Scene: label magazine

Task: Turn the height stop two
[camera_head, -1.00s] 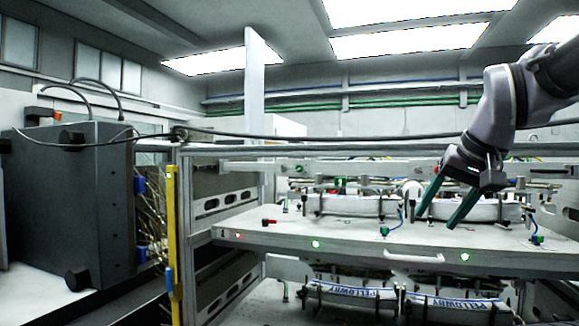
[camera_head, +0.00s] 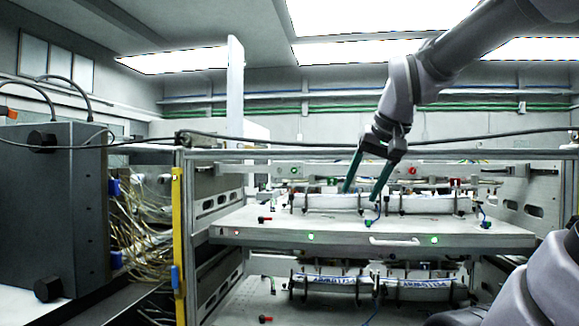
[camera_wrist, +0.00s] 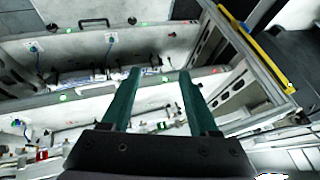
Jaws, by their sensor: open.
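My gripper (camera_head: 360,194) is open and empty, its two green fingers pointing down above the upper shelf (camera_head: 345,232) of the magazine. In the wrist view its fingers (camera_wrist: 159,74) stand apart with nothing between them. I cannot tell which part is height stop two. A small red-handled part (camera_head: 265,219) sits on the upper shelf at left, well left of my gripper. A similar red part (camera_head: 267,319) is on the lower shelf. A green round part (camera_head: 296,170) and a red one (camera_head: 412,170) are on the rail behind the labels.
White label stacks (camera_head: 425,204) stand in black holders on the upper shelf, close to my fingers. More stacks (camera_head: 330,283) are below. A yellow upright (camera_head: 178,235), a dark cabinet (camera_head: 40,215) and loose wires (camera_head: 140,225) are at left. A cable crosses above the frame.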

